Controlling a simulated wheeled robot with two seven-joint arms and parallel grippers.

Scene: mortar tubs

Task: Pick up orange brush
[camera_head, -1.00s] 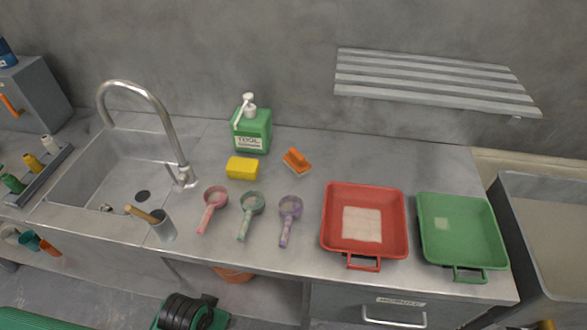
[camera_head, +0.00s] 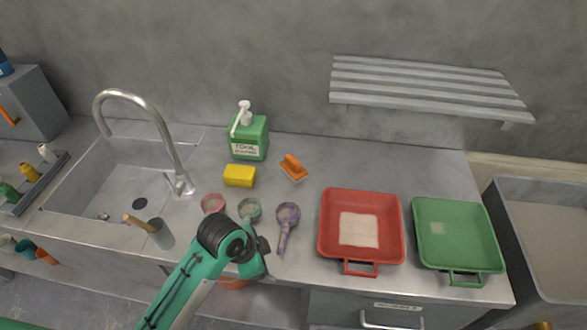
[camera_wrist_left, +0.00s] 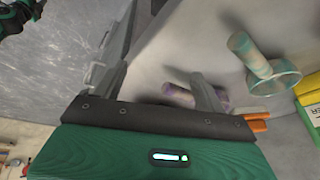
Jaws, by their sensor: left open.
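The orange brush (camera_head: 293,168) lies on the steel counter, right of the yellow sponge and behind the purple scoop. My left gripper (camera_head: 264,248) is over the counter's front part, near the scoops, well in front of the brush and apart from it. In the left wrist view its two fingers (camera_wrist_left: 160,85) are spread with nothing held between them. An orange piece (camera_wrist_left: 257,120), likely the brush, shows there beside the right finger, partly hidden by the gripper body.
A pink scoop (camera_head: 213,203), green scoop (camera_head: 250,208) and purple scoop (camera_head: 287,215) lie before the brush. The yellow sponge (camera_head: 239,176) and green soap bottle (camera_head: 250,138) stand left of it. A red tray (camera_head: 333,252) and green tray (camera_head: 483,266) are right. Counter behind the brush is clear.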

